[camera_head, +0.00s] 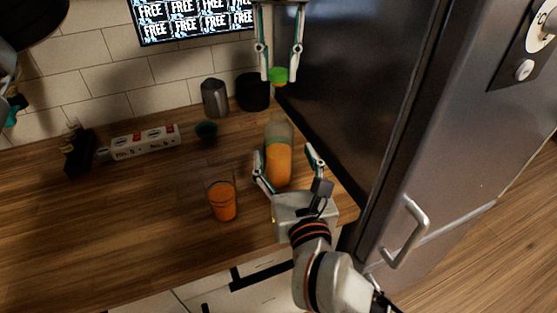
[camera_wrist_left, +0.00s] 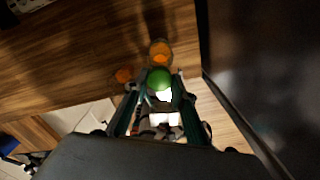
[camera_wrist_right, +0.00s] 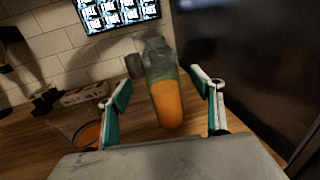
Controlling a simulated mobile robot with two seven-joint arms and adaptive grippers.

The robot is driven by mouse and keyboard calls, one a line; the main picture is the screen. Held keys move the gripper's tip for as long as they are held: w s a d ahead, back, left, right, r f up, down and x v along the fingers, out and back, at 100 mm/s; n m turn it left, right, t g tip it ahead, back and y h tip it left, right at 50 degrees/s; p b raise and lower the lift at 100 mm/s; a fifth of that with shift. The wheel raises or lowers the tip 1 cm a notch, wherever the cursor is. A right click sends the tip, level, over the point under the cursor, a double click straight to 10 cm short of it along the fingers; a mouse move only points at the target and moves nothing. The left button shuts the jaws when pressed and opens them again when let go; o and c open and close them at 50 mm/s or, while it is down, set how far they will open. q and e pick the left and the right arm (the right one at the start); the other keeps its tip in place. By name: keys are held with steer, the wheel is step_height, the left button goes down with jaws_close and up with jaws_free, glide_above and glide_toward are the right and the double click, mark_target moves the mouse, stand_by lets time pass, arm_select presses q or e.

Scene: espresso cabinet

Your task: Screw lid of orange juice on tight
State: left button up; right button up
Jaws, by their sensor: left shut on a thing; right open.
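The orange juice bottle (camera_head: 278,163) stands upright on the wooden counter, clear at the top and orange below. It also shows in the left wrist view (camera_wrist_left: 161,50) and the right wrist view (camera_wrist_right: 166,100). My left gripper (camera_head: 280,78) is shut on the green lid (camera_head: 278,74), held above the counter and apart from the bottle. The lid sits between the fingertips in the left wrist view (camera_wrist_left: 158,79). My right gripper (camera_head: 284,153) is open, its fingers on either side of the bottle's body, with gaps visible in the right wrist view. The bottle's mouth is not clear.
A glass of orange juice (camera_head: 222,202) stands left of the bottle. A refrigerator (camera_head: 430,130) borders the right; the front-left counter is clear.

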mark_target(279, 138)
steer(key=w, duration=0.3)
steer(key=w+a, duration=0.1)
steer(key=w, duration=0.2)
steer(key=shift+w+a, duration=0.15)
steer(key=shift+w, duration=0.15)
steer(key=c, duration=1.7)
arm_select(q)
steer(key=shift+f, duration=2.5)
